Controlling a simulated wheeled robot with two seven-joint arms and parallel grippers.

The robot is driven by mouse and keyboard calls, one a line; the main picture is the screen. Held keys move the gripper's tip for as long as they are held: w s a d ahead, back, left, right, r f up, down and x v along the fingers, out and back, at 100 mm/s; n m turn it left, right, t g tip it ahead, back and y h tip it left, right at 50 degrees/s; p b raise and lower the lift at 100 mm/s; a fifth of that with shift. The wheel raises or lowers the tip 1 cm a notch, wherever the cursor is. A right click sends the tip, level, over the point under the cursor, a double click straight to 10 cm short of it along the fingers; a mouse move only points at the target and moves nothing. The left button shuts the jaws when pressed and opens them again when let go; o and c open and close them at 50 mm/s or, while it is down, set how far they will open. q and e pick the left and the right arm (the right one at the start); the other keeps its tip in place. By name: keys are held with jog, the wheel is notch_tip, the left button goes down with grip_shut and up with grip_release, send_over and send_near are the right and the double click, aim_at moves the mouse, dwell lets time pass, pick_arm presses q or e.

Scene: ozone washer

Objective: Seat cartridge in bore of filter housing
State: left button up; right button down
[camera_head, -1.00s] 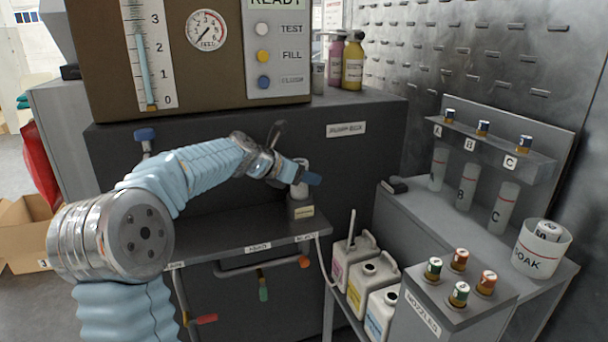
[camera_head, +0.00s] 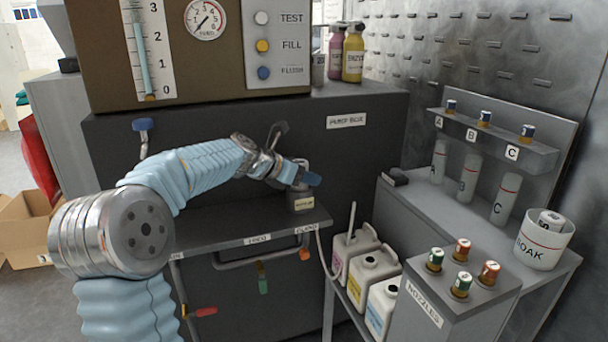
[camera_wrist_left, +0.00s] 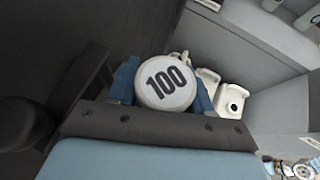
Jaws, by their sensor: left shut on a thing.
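My left gripper (camera_head: 305,177) is shut on the white cartridge, low over the small grey filter housing (camera_head: 300,203) on the dark ledge. In the left wrist view, the cartridge's round white end (camera_wrist_left: 167,84) reads "100" and sits between the two blue fingers. In the head view the fingers cover most of the cartridge, and it appears upright and in line with the housing. The bore is hidden, so I cannot tell how deep the cartridge sits. My right gripper is not in view.
A dark machine block (camera_head: 350,160) stands close behind the ledge (camera_head: 225,236). Several white jugs (camera_head: 372,270) stand below right. A nozzle stand (camera_head: 425,305), labelled tubes (camera_head: 468,180) and a SOAK tub (camera_head: 540,245) are further right.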

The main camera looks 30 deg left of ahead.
pick_arm(q)
jog(key=shift+f+b, duration=0.35)
jog(key=shift+f, duration=0.25)
jog(key=o, duration=1.3)
jog(key=shift+s+r, duration=0.1)
jog(key=v, duration=1.3)
jog(key=shift+s+a+r, duration=0.1)
jog(key=shift+s+r, duration=0.1)
jog(key=shift+s, duration=0.05)
